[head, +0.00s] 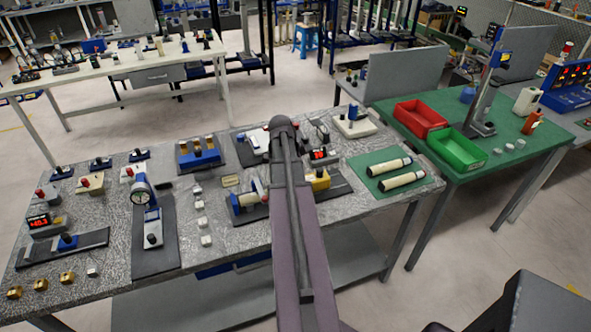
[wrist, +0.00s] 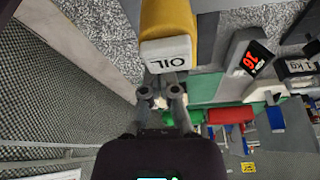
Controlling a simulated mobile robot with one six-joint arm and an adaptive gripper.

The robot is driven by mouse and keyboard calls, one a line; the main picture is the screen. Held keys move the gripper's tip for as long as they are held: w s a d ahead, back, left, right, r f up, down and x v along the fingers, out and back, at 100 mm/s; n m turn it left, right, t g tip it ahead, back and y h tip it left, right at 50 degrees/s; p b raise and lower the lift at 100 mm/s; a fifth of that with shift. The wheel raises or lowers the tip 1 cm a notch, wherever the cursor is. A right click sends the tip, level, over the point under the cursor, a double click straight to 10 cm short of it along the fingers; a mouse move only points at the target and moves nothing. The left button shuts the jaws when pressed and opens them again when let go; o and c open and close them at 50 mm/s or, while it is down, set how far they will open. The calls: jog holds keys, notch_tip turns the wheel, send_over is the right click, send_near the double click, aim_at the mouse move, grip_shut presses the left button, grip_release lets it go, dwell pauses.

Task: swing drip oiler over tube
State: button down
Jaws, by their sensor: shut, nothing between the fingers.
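The drip oiler shows in the wrist view as a yellow block (wrist: 168,20) with a white end marked OIL (wrist: 167,55). In the head view its yellow body (head: 320,180) shows just right of my arm, partly hidden by it. My gripper (wrist: 160,92) is shut and empty, its fingertips close to the OIL-marked end; I cannot tell whether they touch it. In the head view my arm hides the gripper. A pale cylinder with a blue flange (head: 245,201) lies left of my arm and may be the tube. Two cream cylinders (head: 401,180) lie on a green mat.
The speckled workbench (head: 225,238) holds a dial gauge stand (head: 140,196), a blue block with brass parts (head: 198,152) and small digital readouts (head: 319,154). A green table at right carries red (head: 420,118) and green bins (head: 459,151). The bench's front right is fairly clear.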

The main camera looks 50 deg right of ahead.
jog(key=shift+s+d+r+p, duration=0.75)
jog(key=shift+d+r+p, duration=0.05)
jog(key=shift+r, duration=0.05)
jog(key=p+v, duration=0.8)
jog(key=shift+w, duration=0.25)
jog(key=shift+r, duration=0.1)
jog(key=shift+a, duration=0.1)
jog(key=w+a+f+n+t+y+b, duration=0.15)
jog(key=w+a+n, duration=0.35)
jog(key=a, duration=0.7)
jog(key=w+a+f+n+b, duration=0.1)
jog(key=w+a+f+n, duration=0.1)
jog(key=a+n, duration=0.75)
jog(key=w+a+f+n+t+b, duration=0.1)
jog(key=w+a+n, duration=0.3)
jog(key=a, duration=1)
jog(key=s+a+f+n+y+b, duration=0.1)
jog(key=s+a+n, duration=0.1)
jog(key=a+n, duration=0.5)
jog(key=a, duration=0.6)
jog(key=shift+f+n+b, duration=0.3)
jog(key=shift+n+b, duration=0.05)
